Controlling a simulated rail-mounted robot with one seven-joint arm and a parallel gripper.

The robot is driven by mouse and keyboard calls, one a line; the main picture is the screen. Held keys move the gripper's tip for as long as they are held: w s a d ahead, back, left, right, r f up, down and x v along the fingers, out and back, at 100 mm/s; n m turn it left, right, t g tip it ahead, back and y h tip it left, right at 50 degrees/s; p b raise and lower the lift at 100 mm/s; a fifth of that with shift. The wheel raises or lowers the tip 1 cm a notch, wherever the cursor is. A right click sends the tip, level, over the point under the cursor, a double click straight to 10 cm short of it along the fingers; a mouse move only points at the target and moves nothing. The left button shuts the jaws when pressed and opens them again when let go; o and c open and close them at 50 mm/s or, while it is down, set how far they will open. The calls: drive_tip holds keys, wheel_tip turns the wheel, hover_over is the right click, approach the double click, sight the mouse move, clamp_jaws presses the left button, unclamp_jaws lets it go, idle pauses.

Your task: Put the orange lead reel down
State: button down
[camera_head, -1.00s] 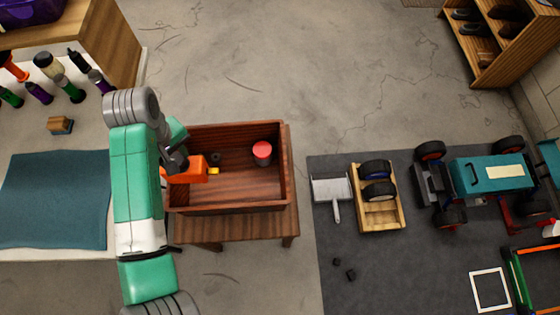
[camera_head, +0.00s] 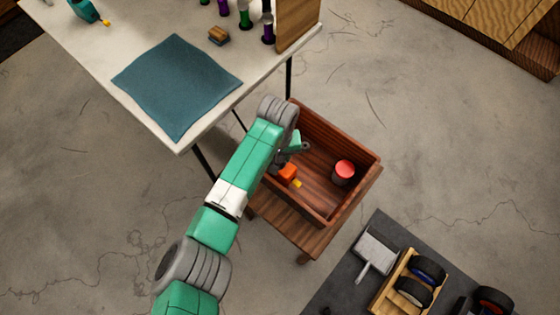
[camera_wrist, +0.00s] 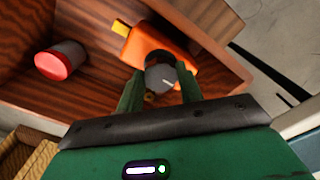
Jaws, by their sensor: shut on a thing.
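The orange lead reel (camera_head: 288,174) has a yellow plug end and shows at the left part of a reddish-brown wooden box. It also shows in the wrist view (camera_wrist: 172,42), with a grey round knob toward my fingers. My gripper (camera_wrist: 160,82) is shut on the reel, its green fingers on either side of the knob. In the head view my arm partly covers the gripper and the reel. I cannot tell whether the reel touches the box floor.
The wooden box (camera_head: 335,127) stands on a low wooden stand (camera_head: 295,232). A red-topped can (camera_head: 344,171) stands inside it, right of the reel. A white table (camera_head: 130,55) with a blue cloth (camera_head: 177,85) is at upper left. A dustpan (camera_head: 376,250) lies at lower right.

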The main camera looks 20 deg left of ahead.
drive_tip(key=shift+f+b, duration=0.5)
drive_tip(key=shift+f, duration=1.45)
drive_tip(key=c, duration=0.9)
unclamp_jaws()
wheel_tip(320, 180, up, 12)
drive_tip(key=p, duration=0.3)
drive_tip(key=shift+r, duration=0.2)
drive_tip(key=shift+d, duration=0.1)
